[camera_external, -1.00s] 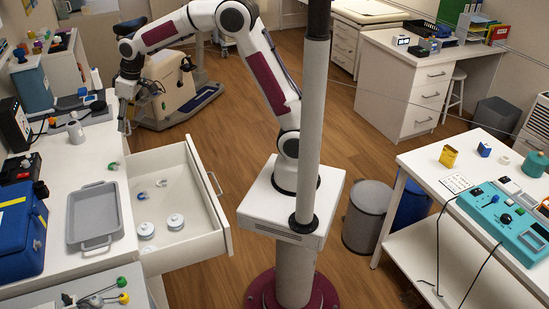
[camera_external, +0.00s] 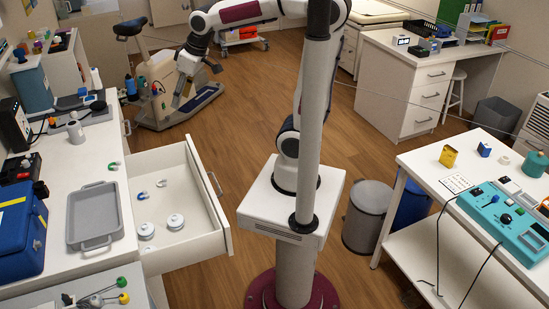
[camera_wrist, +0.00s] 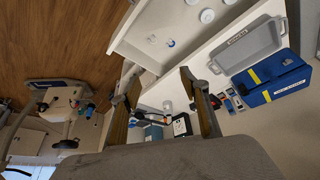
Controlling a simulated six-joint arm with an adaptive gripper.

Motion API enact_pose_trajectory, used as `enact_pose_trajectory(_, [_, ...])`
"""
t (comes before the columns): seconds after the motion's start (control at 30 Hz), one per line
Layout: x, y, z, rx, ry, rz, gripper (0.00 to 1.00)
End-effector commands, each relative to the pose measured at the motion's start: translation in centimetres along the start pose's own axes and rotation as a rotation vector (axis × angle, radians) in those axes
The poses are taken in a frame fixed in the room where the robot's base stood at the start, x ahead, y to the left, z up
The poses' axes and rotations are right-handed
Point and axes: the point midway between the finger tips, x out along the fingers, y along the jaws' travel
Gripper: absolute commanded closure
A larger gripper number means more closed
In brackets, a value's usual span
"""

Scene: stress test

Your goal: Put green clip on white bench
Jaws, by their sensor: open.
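A small green clip (camera_external: 114,165) lies on the white bench (camera_external: 90,155) along the left, between the grey tray and the open drawer. My gripper (camera_external: 182,97) hangs over the floor in front of the exercise bike, well apart from the green clip. In the wrist view my gripper (camera_wrist: 159,76) has its fingers spread with nothing between them. I cannot make out the green clip there.
The open drawer (camera_external: 222,225) also holds two white round containers (camera_external: 175,221). A grey tray (camera_external: 95,215) and a blue case (camera_external: 22,235) stand on the bench. A vertical pole (camera_external: 312,130) stands beside my arm. A white table (camera_external: 420,165) with equipment is at right.

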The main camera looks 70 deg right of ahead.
Motion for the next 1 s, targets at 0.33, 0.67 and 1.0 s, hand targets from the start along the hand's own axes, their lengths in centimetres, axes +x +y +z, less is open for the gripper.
enact_pose_trajectory(0.33, [-2.6,0.8,6.7,0.060,0.034,0.025,0.55])
enact_pose_trajectory(0.67, [-3.4,1.1,12.9,0.113,0.063,0.049,0.55])
enact_pose_trajectory(1.0, [-3.2,1.2,15.8,0.139,0.074,0.059,0.55])
